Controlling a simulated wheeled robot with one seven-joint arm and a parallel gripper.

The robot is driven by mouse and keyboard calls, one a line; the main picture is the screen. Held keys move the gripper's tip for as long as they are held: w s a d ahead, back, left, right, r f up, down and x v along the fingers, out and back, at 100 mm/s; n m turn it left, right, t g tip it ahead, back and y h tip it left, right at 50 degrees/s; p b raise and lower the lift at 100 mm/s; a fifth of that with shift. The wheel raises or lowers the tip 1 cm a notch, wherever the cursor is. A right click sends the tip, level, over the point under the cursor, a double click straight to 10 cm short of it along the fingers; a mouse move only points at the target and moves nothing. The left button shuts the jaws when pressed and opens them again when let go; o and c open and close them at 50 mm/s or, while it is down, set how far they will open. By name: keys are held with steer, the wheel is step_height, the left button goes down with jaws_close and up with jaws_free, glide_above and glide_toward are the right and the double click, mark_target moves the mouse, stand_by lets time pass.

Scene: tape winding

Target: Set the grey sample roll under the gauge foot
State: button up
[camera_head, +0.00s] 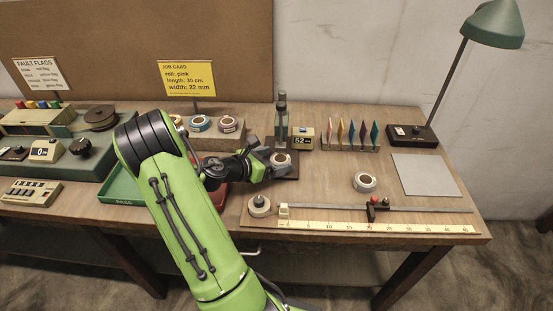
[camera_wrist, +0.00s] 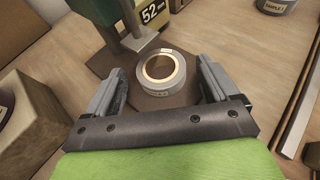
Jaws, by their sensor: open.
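A light grey sample roll (camera_wrist: 160,72) with a tan core lies flat on the gauge's dark base plate (camera_wrist: 103,62). The metal gauge foot (camera_wrist: 140,40) is at the roll's far left edge; I cannot tell if it overlaps the rim. The green gauge (camera_head: 281,120) stands behind the roll (camera_head: 281,159) in the head view, with a display (camera_wrist: 153,12) reading 52. My gripper (camera_wrist: 160,78) is open, one finger on each side of the roll, with gaps visible. In the head view my gripper (camera_head: 268,161) is at the plate's left.
Another roll (camera_head: 364,182), labelled as a sample, lies on the open table to the right; it also shows in the wrist view (camera_wrist: 275,4). A ruler rail (camera_head: 420,209) runs along the front. A flag rack (camera_head: 350,138) and lamp (camera_head: 412,135) stand behind. A grey mat (camera_head: 424,174) lies right.

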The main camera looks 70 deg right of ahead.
steer(key=p+v, duration=0.2)
steer(key=v, duration=0.8)
steer(key=shift+r, duration=0.2)
steer(key=shift+w+a, duration=0.25)
steer(key=shift+a, duration=0.1)
steer(key=w+a+r+m+t+y, duration=0.3)
steer(key=a+m+t, duration=0.1)
steer(key=a, duration=0.5)
steer(key=w+a+r+m+t+y, duration=0.3)
steer(key=w+a+m+t, duration=0.15)
steer(key=a, duration=0.45)
steer(key=s+a+r+m+t+y, duration=0.1)
steer(key=s+a+r+t+y, duration=0.1)
steer(key=a, duration=0.6)
steer(key=s+a+r+m+t+y, duration=0.2)
steer(key=s+a+r+y, duration=0.1)
steer(key=a, duration=0.6)
steer(key=shift+s+a+r, duration=0.2)
steer(key=shift+s+r, duration=0.6)
steer(key=shift+s, duration=0.1)
